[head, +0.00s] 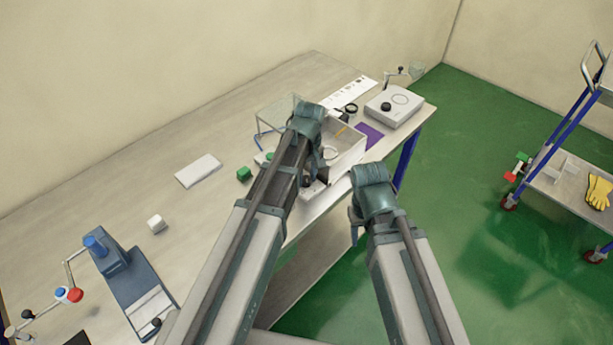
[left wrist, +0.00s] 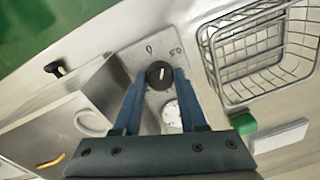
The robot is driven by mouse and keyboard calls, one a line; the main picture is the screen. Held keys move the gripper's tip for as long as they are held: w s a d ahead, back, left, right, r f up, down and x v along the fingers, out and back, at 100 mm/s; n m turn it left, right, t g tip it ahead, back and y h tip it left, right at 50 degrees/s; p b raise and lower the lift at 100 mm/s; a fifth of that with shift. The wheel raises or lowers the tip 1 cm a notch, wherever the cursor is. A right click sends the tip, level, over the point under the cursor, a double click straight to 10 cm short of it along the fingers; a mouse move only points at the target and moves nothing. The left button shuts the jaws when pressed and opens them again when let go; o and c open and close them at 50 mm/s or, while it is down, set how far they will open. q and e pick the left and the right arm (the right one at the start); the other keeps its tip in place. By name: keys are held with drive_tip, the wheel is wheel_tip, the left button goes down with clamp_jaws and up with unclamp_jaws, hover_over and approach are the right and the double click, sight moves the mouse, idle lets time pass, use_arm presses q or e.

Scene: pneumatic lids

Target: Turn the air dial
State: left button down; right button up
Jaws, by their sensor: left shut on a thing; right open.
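A round white gauge (left wrist: 172,115) is on the same plate, between the fingers. In the head view, my left gripper (head: 317,172) reaches down at the front of the bench, and my arm hides the dial. My right gripper (head: 355,222) is open and empty, beyond the bench's front edge.
A pale box (head: 352,148) stands right beside the left gripper. A wire basket (left wrist: 262,50) and a green block (head: 243,173) are close by. A white device (head: 394,107) is farther right on the bench. A cart (head: 567,178) stands on the green floor.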

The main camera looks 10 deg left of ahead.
sight(307, 177)
use_arm(q)
drive_tip(key=n, duration=0.6)
idle(0.7)
drive_tip(key=shift+c, duration=2.3)
unclamp_jaws()
wheel_tip(307, 177, up, 14)
drive_tip(key=p, duration=1.4)
drive_tip(key=shift+w, duration=0.25)
drive_tip(key=shift+f, duration=0.1)
